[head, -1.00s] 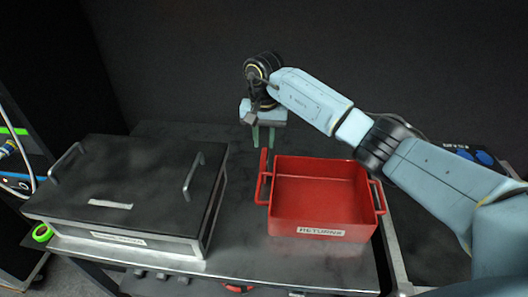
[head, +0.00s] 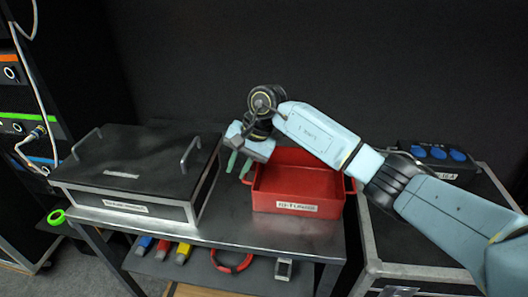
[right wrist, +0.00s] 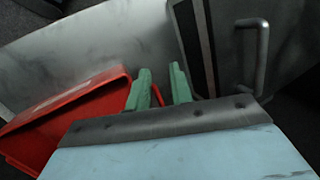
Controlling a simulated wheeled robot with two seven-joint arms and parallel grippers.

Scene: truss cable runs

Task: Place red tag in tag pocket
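My right gripper (head: 239,165) hangs above the table by the left end of the red returns bin (head: 298,207). I cannot make out a red tag or a tag pocket for certain. A small red piece (head: 163,249) lies on the lower shelf between a blue and a yellow one; I cannot tell what it is. My left gripper is out of view.
A dark lidded case (head: 135,165) with two upright handles stands left on the table (head: 225,212). The lower shelf holds a red ring (head: 233,265) and a small grey device (head: 283,268). A rack with cables (head: 22,125) is at far left; a blue-topped box (head: 436,158) is right.

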